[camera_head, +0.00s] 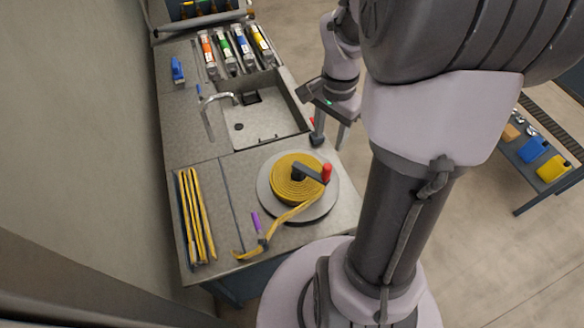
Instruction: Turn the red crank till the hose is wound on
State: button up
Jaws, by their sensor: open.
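The red crank handle (326,173) stands up at the end of a dark crank arm (308,172), which points right from the reel's hub. The yellow hose (279,184) lies coiled flat around the hub on a round grey reel plate (322,203). A tail of hose (283,222) runs off the coil toward the lower left, past a purple-handled piece (256,222), onto the counter. My gripper (329,140) points down near the counter's right edge, above and right of the reel in the picture. It is open, apart from the crank, and appears empty.
A sink with a tap (220,98) lies behind the reel. Folded yellow strips (196,215) lie at the left. A blue object (178,70) sits near the wall. A side table (530,165) stands right; floor between is clear.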

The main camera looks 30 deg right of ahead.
aim_at(326, 173)
jog(key=f+b, duration=0.1)
jog(key=f, duration=0.4)
jog(key=f+b, duration=0.2)
jog(key=f, duration=0.4)
jog(key=d+f+b, duration=0.1)
jog(key=f, duration=0.5)
jog(key=shift+s+f+b, duration=0.1)
jog(key=shift+f+b, duration=0.15)
jog(key=shift+b, duration=0.05)
grip_shut()
dwell(0.4)
